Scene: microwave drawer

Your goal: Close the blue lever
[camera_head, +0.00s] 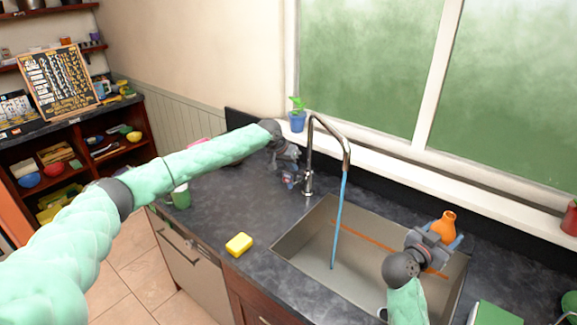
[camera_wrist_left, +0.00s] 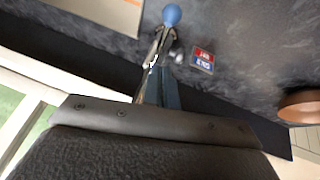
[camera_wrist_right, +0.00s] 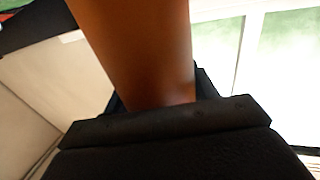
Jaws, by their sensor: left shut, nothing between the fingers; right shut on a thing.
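The blue lever's round knob (camera_wrist_left: 171,15) shows in the left wrist view, just beyond the fingertips of my left gripper (camera_wrist_left: 158,75). In the head view my left gripper (camera_head: 289,172) is beside the base of the tall metal faucet (camera_head: 309,165), shut and empty. It hides the lever there, and contact is unclear. A blue water stream (camera_head: 339,220) runs from the spout into the sink (camera_head: 300,238). My right gripper (camera_head: 438,240) is shut on an orange vase (camera_head: 447,222) above the sink's right side; the vase also fills the right wrist view (camera_wrist_right: 140,50).
A red and blue label (camera_wrist_left: 202,60) lies on the counter near the lever. A potted plant (camera_head: 297,118) stands on the sill behind the faucet.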

